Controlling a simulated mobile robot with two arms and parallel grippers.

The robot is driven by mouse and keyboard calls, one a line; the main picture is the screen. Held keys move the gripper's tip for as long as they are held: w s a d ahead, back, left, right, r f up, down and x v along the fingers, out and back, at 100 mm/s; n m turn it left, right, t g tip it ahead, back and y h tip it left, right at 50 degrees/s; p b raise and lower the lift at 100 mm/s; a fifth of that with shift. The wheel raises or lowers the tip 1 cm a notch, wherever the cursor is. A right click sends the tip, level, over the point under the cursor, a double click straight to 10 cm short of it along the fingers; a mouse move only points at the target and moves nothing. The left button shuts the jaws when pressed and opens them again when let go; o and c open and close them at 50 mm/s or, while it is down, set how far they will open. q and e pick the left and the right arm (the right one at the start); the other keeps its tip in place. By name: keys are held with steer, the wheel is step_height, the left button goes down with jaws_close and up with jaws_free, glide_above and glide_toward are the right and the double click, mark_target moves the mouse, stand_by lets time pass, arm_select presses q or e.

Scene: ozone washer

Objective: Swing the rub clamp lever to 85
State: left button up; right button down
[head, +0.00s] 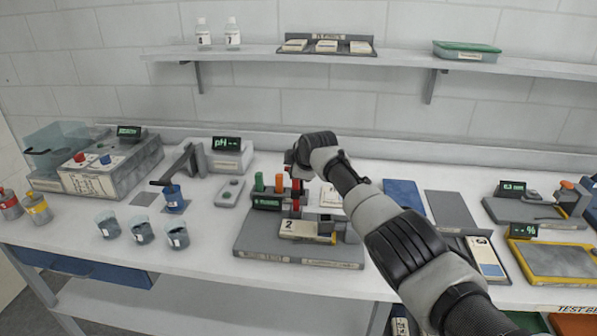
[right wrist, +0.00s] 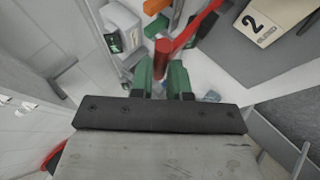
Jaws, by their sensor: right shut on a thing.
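The rub clamp lever is red and stands at the rear of the grey rub station (head: 255,243). In the right wrist view the red lever (right wrist: 161,58) has its round end between my green fingertips, with its red arm running to the upper right. My right gripper (right wrist: 162,80) is shut on that end. In the head view my right gripper (head: 297,178) is above the red lever (head: 296,203), and its wrist hides part of the grip. A small display (head: 267,202) is left of the lever; I cannot read its figure. My left gripper is out of view.
A block marked 2 (head: 300,229) lies on the station. Several beakers (head: 141,230) are further left. My right arm crosses the right-hand bench space. A shelf (head: 260,59) runs along the wall.

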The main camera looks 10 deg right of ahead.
steer(key=shift+w+d+r, duration=0.2)
steer(key=shift+w+r, duration=0.1)
steer(key=shift+r, duration=0.3)
steer(key=c, duration=1.5)
jaws_free()
steer(key=shift+d+r, duration=0.1)
steer(key=shift+c, duration=0.2)
steer(key=shift+o, duration=0.8)
steer(key=shift+w, duration=0.25)
steer(key=shift+f, duration=0.25)
steer(key=shift+s+r, duration=0.15)
steer(key=shift+r, duration=0.05)
